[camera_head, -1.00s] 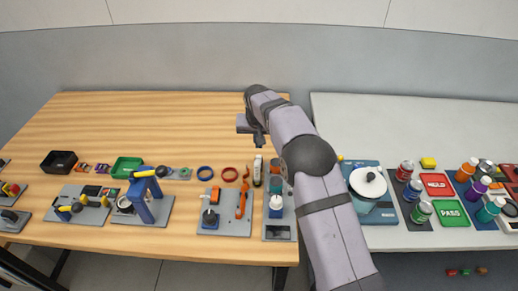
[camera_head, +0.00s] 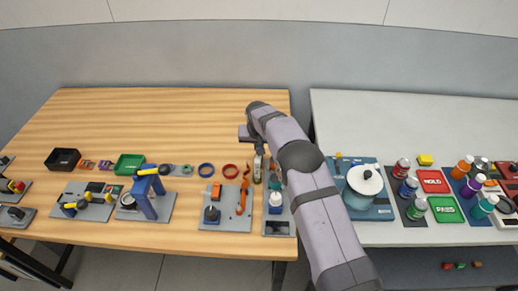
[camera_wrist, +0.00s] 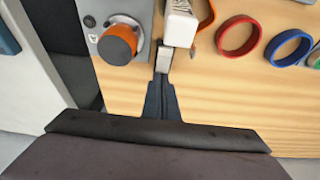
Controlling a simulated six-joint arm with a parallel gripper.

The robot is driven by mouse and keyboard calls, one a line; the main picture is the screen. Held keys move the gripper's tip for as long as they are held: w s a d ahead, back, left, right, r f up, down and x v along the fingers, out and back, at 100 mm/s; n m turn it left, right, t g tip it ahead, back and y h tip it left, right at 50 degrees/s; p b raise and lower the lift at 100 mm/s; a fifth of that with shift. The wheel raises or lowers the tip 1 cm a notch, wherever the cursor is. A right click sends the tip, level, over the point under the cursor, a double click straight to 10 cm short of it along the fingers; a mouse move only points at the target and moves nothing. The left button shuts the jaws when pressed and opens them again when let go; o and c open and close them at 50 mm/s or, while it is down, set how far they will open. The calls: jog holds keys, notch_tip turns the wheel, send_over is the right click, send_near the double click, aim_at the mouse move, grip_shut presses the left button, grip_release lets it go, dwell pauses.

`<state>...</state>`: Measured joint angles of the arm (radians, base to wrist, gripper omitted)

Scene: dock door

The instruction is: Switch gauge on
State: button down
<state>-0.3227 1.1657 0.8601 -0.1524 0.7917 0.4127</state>
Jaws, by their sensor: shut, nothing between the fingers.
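My gripper (camera_wrist: 162,78) is shut and empty, its fingertips close to the grey end of a white, labelled device (camera_wrist: 181,25); I cannot tell whether they touch. In the head view my gripper (camera_head: 259,148) is over the device's far end (camera_head: 257,170), and the arm hides part of this area.
A red ring (camera_wrist: 238,35) and a blue ring (camera_wrist: 287,48) lie beside the device. The wooden table's back (camera_head: 170,115) is clear. A gap separates it from the white table (camera_head: 400,120).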

jog(key=shift+w+f+b, duration=0.15)
jog(key=shift+f+b, duration=0.4)
jog(key=shift+b, duration=0.25)
jog(key=shift+r, duration=0.2)
jog(key=shift+s+r, duration=0.15)
jog(key=shift+s, duration=0.6)
jog(key=shift+r+p, duration=0.1)
jog(key=shift+p, duration=0.25)
jog(key=r, duration=0.1)
jog(key=r+p, duration=0.1)
jog(key=r, duration=0.1)
jog(key=r+p, duration=0.1)
jog(key=shift+w+r, duration=0.2)
jog(key=shift+w, duration=0.1)
jog(key=shift+r+b, duration=0.35)
jog(key=shift+b, duration=0.2)
notch_tip(320, 180, up, 9)
jog(key=b, duration=0.2)
jog(key=shift+s+f, duration=0.15)
jog(key=shift+s, duration=0.2)
